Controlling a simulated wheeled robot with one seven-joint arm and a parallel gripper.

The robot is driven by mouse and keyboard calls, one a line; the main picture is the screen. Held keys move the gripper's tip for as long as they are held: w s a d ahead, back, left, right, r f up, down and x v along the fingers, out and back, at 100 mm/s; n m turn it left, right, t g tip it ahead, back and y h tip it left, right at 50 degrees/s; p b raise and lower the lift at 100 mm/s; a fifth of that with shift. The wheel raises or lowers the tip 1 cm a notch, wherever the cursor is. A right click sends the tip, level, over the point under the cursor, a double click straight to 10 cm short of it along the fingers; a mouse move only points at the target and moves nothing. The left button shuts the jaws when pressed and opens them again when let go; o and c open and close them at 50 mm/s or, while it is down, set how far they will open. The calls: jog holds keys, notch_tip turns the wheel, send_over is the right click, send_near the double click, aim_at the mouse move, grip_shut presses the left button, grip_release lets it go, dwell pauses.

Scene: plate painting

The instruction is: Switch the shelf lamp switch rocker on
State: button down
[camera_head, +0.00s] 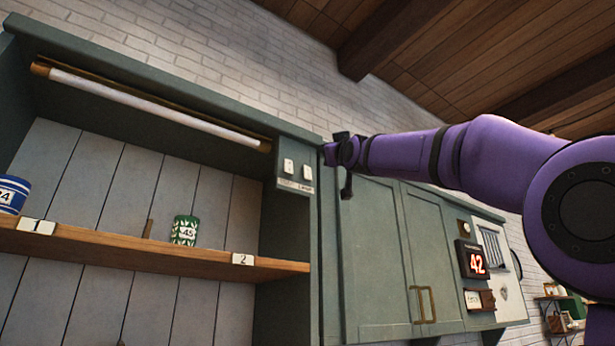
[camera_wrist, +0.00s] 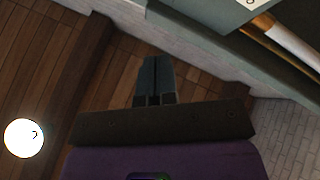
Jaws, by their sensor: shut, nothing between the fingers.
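A pale switch plate with two white rockers, a left one (camera_head: 289,166) and a right one (camera_head: 306,172), sits on the green cabinet post right of the shelf bay. Its labels are too small to read, and I cannot tell either rocker's position. The shelf lamp, a white tube (camera_head: 150,106), runs under the cabinet top; its end also shows in the wrist view (camera_wrist: 292,42). My gripper (camera_head: 326,154) is just right of the plate, apart from the rockers in the picture. In the wrist view its dark fingers (camera_wrist: 155,62) are together and empty.
A wooden shelf (camera_head: 150,247) holds a blue cup (camera_head: 12,193) and a green patterned cup (camera_head: 185,230). Green cabinet doors (camera_head: 375,250) stand below my arm. A bright round light (camera_wrist: 24,138) shows in the wrist view.

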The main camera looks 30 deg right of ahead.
send_near(309, 167)
jog(key=shift+r+x, duration=0.2)
jog(key=shift+x, duration=2.2)
jog(key=shift+d, duration=0.1)
jog(key=shift+w, duration=0.3)
jog(key=shift+w, duration=0.2)
dwell(0.8)
jog(key=shift+s, duration=0.65)
jog(key=shift+r, duration=0.1)
jog(key=s, duration=0.5)
jog(key=shift+d+r, duration=0.1)
jog(key=shift+r, duration=0.2)
